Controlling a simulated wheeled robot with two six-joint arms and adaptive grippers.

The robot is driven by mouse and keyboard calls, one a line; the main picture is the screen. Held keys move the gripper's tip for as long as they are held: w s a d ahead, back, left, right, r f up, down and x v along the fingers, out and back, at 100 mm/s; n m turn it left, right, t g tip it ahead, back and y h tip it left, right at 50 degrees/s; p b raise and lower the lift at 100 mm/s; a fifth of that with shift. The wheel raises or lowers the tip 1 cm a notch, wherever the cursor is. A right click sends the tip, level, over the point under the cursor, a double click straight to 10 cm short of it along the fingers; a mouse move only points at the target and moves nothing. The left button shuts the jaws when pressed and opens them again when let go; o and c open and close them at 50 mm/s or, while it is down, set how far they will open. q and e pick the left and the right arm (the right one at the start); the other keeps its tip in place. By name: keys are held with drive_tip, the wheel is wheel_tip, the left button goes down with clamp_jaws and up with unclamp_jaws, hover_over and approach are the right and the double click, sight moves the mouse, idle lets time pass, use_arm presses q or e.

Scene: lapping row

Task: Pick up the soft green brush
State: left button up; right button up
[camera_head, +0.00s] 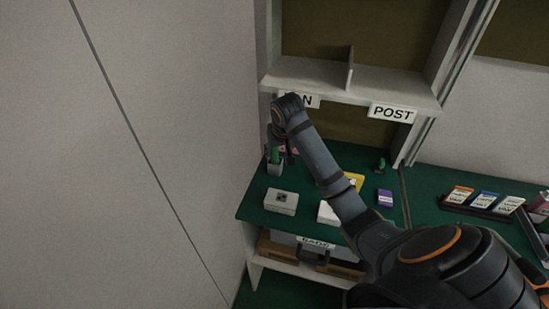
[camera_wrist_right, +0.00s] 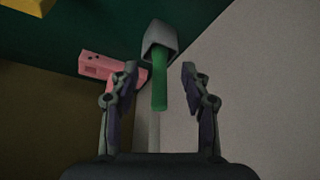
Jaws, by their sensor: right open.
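The soft green brush (camera_head: 275,155) stands upright in a small grey cup (camera_head: 275,169) at the back left of the green-topped bench. In the right wrist view the green brush (camera_wrist_right: 160,88) shows between the two fingers of my right gripper (camera_wrist_right: 160,72), with its lower end in the grey cup (camera_wrist_right: 159,40). The fingers are spread, with a gap on each side of the brush. In the head view my right gripper (camera_head: 281,143) is beside the brush and partly hides it. My left gripper is not in view.
A pink block (camera_wrist_right: 100,66) lies close to the cup. A grey box (camera_head: 281,201), a purple box (camera_head: 385,197) and a yellow item (camera_head: 355,180) are on the bench (camera_head: 257,205). A shelf with a POST label (camera_head: 392,112) rises behind; a wall is close on the left.

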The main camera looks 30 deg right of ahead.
sight(274, 149)
drive_tip(key=w, duration=0.1)
drive_tip(key=w+d, duration=0.1)
drive_tip(key=w, duration=0.1)
drive_tip(key=shift+w+d, duration=0.2)
drive_tip(key=shift+w+r, duration=0.1)
drive_tip(key=shift+w, duration=0.05)
drive_tip(key=x, duration=0.5)
drive_tip(key=shift+w+d, duration=0.1)
drive_tip(key=shift+w, duration=0.1)
drive_tip(key=shift+c, duration=1.3)
drive_tip(key=c, duration=0.7)
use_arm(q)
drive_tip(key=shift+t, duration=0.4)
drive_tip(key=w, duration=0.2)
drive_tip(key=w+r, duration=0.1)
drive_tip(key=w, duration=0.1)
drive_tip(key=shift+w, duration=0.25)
use_arm(e)
clamp_jaws()
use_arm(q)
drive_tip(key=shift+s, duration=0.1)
